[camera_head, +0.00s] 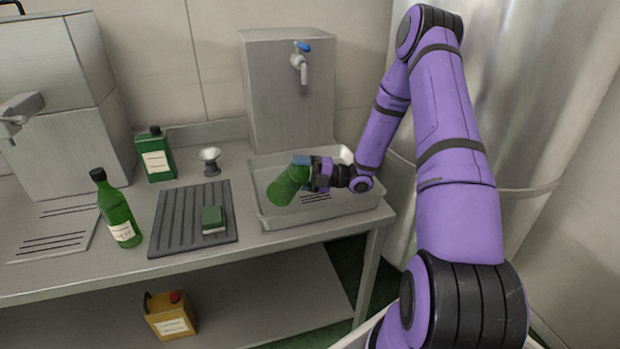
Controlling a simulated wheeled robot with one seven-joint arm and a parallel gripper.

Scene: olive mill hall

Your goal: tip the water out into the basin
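The metal basin (325,214) sits at the right end of the steel bench, below a tap. My gripper (310,175) is over the basin, shut on a green vessel (287,186). The vessel is tilted, with its wider end down and to the left. A small blue part shows at its upper end beside my fingers; I cannot tell what it belongs to. No water stream is clearly seen, and the vessel's inside is hidden. Slots show in the basin floor below my gripper.
A steel box with a blue-handled tap (301,62) stands behind the basin. A yellow canister (169,314) stands below.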

